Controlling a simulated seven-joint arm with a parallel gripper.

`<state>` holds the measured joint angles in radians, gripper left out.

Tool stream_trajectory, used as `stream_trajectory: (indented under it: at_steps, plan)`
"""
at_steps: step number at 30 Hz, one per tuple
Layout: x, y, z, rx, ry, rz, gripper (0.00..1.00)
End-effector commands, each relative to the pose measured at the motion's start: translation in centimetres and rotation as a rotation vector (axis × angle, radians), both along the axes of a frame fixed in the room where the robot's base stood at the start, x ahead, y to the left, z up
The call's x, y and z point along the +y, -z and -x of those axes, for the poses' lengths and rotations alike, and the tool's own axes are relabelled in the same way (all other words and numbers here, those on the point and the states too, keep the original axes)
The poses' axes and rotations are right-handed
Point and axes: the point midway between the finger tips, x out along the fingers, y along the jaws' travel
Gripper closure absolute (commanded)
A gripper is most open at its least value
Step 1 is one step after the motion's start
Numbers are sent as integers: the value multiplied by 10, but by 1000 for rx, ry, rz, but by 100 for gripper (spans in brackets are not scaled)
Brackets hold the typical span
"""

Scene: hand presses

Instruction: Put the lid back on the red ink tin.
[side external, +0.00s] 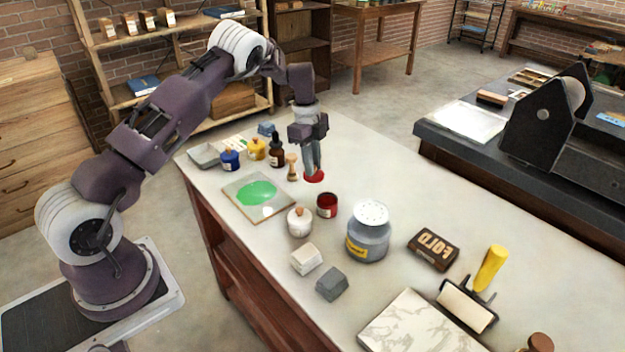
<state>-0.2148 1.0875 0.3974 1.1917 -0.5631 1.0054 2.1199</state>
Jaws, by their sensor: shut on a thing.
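The open red ink tin (327,206) stands upright on the pale worktop, with dark red ink showing inside. My gripper (313,168) points down just behind the tin. It is shut on a red lid (314,177), which is a flat red disc at the fingertips. The lid is apart from the tin, up and to the left of it in the picture. I cannot tell exactly how high the lid is above the worktop. The fingers partly hide the lid's upper side.
A white lidded jar (300,222) and a grey can (368,235) stand close beside the tin. A wooden-handled tool (292,168), a dropper bottle (277,151) and a slab with green ink (258,195) are to the left. The worktop right of my gripper is clear.

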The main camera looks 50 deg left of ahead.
Motion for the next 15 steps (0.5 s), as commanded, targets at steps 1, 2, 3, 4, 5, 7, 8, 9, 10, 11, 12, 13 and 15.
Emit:
stream_trajectory:
  at_steps: [1, 2, 3, 4, 5, 7, 8, 9, 10, 11, 12, 13, 15]
  plan:
    - [0, -11, 0, -3, 2, -1, 100]
    - [0, -16, -1, -3, 1, 0, 100]
    - [-2, -23, -1, -3, -1, 0, 100]
    - [-5, -28, 0, -3, -5, 1, 100]
    - [-10, -32, 1, -3, -15, 0, 100]
    - [-29, -41, 6, -2, -41, 0, 100]
    - [-37, -43, 8, -3, -54, -2, 100]
    - [-49, -46, 11, -3, -70, -3, 100]
    - [-57, -47, 14, -3, -80, -4, 100]
    - [-64, -49, 17, -4, -92, -5, 100]
    - [-73, -50, 20, -4, -103, -5, 100]
    - [-78, -51, 23, -4, -110, -5, 100]
    - [-83, -49, 25, -4, -120, -7, 100]
